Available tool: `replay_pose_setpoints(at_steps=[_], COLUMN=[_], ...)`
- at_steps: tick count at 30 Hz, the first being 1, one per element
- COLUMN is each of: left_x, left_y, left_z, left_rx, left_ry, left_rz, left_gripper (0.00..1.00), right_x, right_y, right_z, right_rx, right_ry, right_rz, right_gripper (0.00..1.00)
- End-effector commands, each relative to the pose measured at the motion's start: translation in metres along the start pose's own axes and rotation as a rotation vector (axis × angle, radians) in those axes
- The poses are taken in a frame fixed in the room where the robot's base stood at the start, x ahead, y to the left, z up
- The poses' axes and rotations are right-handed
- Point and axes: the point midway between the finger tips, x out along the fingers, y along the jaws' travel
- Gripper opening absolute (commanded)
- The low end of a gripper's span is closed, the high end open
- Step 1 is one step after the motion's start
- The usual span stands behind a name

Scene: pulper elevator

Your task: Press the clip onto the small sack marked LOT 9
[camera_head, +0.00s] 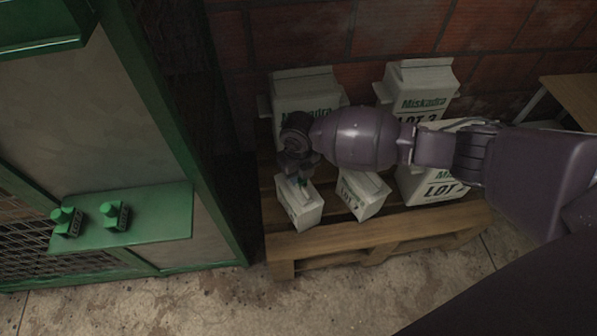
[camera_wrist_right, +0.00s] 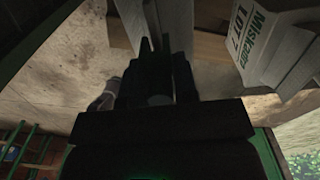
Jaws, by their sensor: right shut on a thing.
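My right gripper (camera_head: 300,174) is reached in from the right and points down over the top of a small white sack (camera_head: 302,206) at the pallet's front left. It is shut on a green clip (camera_head: 303,182), of which only a small bit shows at the sack's top. I cannot tell whether the clip touches the sack. A second small sack (camera_head: 362,194) stands to the right. My left gripper is not in view.
Larger Miskadra sacks (camera_head: 305,92) stand on the wooden pallet (camera_head: 350,242) by the brick wall. The wrist view shows a lettered sack (camera_wrist_right: 270,42) at upper right.

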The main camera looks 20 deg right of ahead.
Motion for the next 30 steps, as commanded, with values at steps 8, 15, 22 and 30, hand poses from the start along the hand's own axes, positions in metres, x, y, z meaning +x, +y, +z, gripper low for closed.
replay_pose_setpoints(at_steps=[8,15,22,30], left_x=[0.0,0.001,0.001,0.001], left_y=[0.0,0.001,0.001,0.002], left_z=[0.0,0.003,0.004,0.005], left_rx=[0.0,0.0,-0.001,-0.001], left_ry=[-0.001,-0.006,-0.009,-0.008], left_rz=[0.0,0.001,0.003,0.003], left_gripper=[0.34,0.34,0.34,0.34], right_x=[0.0,0.005,0.009,0.012], right_y=[0.0,0.0,0.0,0.0], right_z=[0.0,0.0,0.0,0.0], right_rx=[0.0,0.0,0.0,0.0], right_ry=[0.0,0.001,0.001,0.0], right_rz=[0.0,0.0,0.0,0.0], right_gripper=[0.01,0.01,0.01,0.01])
